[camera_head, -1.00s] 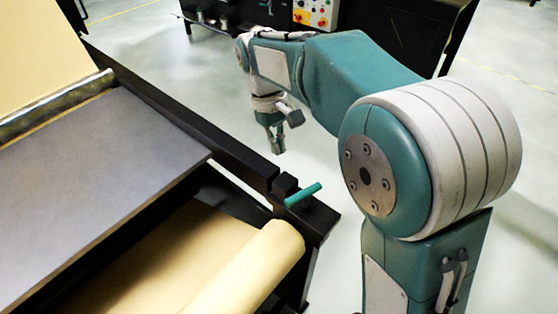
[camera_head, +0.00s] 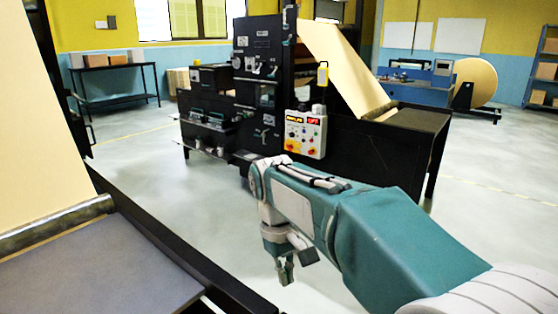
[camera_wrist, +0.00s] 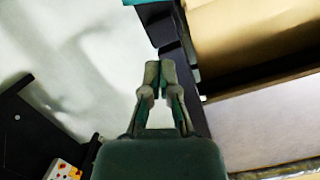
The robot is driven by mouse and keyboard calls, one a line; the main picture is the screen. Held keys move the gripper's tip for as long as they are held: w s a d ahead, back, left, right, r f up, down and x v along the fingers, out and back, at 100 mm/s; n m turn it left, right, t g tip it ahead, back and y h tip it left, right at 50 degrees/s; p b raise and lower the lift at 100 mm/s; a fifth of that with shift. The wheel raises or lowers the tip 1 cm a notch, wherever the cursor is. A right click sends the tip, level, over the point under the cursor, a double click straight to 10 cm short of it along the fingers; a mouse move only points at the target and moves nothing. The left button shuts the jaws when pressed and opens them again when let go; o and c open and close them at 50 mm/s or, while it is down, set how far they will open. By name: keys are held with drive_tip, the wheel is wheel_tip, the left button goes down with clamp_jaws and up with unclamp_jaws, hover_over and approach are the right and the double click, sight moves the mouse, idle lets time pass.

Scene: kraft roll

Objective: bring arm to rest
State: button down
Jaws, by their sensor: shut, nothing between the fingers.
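My gripper (camera_head: 286,272) hangs at the end of my teal and white arm, pointing down, in the lower middle of the head view. In the wrist view my gripper (camera_wrist: 158,68) has its two fingers together with nothing between them. Below it are pale floor and the black frame edge of a machine. The gripper is apart from everything around it.
A black machine with a control panel (camera_head: 305,134) stands beyond my arm. At left is a machine with a grey plate (camera_head: 95,265), a metal roller (camera_head: 55,228) and a black rail (camera_head: 185,255). Kraft paper (camera_wrist: 250,40) shows in the wrist view. Open floor (camera_head: 150,165) lies between the machines.

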drive_tip(key=s+d+m+t+y, duration=0.1)
drive_tip(key=s+d+m+t, duration=0.5)
drive_tip(key=s+d, duration=0.8)
drive_tip(key=shift+s+d+f+t, duration=0.2)
drive_tip(key=shift+s+f+t, duration=0.3)
drive_tip(key=shift+s, duration=0.3)
drive_tip(key=c, duration=1.3)
unclamp_jaws()
drive_tip(key=shift+s+d+f, duration=0.1)
drive_tip(key=shift+s+d, duration=0.05)
drive_tip(key=shift+s, duration=0.1)
drive_tip(key=shift+c, duration=0.2)
drive_tip(key=o, duration=0.8)
drive_tip(key=shift+s+d+f, duration=0.1)
drive_tip(key=shift+f, duration=0.05)
drive_tip(key=shift+c, duration=0.2)
drive_tip(key=w+a+f+m+g, duration=0.1)
drive_tip(key=w+a, duration=0.2)
drive_tip(key=w, duration=0.1)
drive_tip(key=w+a+f+m+g, duration=0.2)
drive_tip(key=w+a, duration=0.1)
drive_tip(key=w, duration=0.1)
drive_tip(key=w+a+f+m+g, duration=0.1)
drive_tip(key=w+a+g, duration=0.1)
drive_tip(key=w+a, duration=0.2)
drive_tip(key=shift+w+a+f+m, duration=0.1)
drive_tip(key=shift+w+f+m, duration=0.05)
drive_tip(key=shift+w+m, duration=0.15)
wheel_tip(320, 180, down, 11)
drive_tip(key=shift+r, duration=0.1)
